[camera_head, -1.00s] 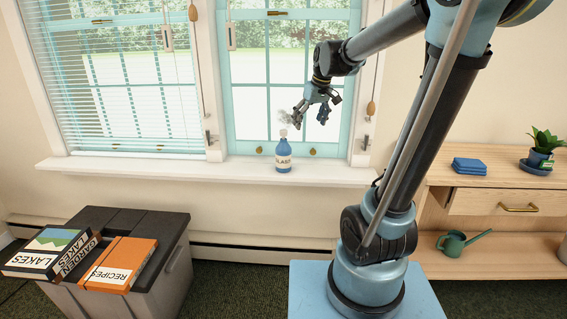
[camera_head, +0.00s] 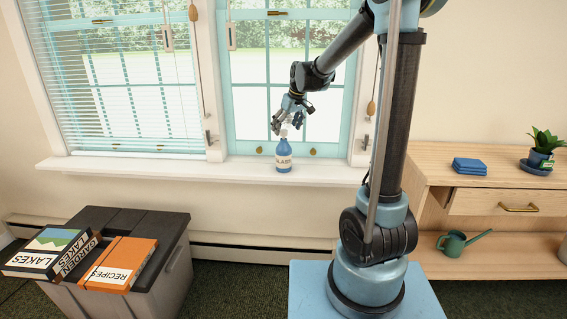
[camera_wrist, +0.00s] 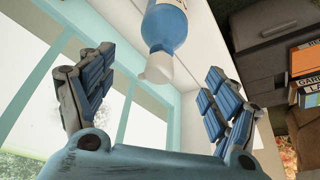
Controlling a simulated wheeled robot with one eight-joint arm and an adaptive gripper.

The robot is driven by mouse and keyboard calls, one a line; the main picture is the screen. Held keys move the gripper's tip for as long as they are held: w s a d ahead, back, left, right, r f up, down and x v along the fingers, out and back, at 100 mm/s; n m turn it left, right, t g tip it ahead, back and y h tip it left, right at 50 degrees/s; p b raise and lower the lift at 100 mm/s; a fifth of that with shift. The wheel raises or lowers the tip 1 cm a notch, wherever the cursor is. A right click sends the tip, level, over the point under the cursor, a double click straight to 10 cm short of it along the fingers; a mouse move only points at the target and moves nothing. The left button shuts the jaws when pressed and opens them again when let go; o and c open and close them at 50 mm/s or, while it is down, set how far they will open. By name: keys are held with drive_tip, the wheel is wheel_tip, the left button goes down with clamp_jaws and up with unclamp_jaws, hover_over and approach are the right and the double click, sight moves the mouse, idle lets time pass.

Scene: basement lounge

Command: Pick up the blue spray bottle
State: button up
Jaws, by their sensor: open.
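The blue spray bottle (camera_head: 284,157) stands upright on the white windowsill in the head view, with a pale label on its front and a white spray top. My gripper (camera_head: 287,130) is just above it, pointing down, with its fingers around the level of the spray top. In the wrist view my gripper (camera_wrist: 155,100) is open, with its blue-padded fingers spread apart. The bottle (camera_wrist: 165,28) shows there at the top, its white nozzle pointing in between the fingers. The fingers look apart from the bottle.
The windowsill (camera_head: 215,171) is otherwise clear near the bottle, with the window close behind. A grey storage bin (camera_head: 175,262) with books (camera_head: 120,263) on it stands at lower left. A wooden shelf unit (camera_head: 432,173) with blue folded cloths (camera_head: 469,165) and a potted plant (camera_head: 541,150) is at right.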

sight(281, 142)
drive_tip(key=shift+x, duration=4.6)
clamp_jaws()
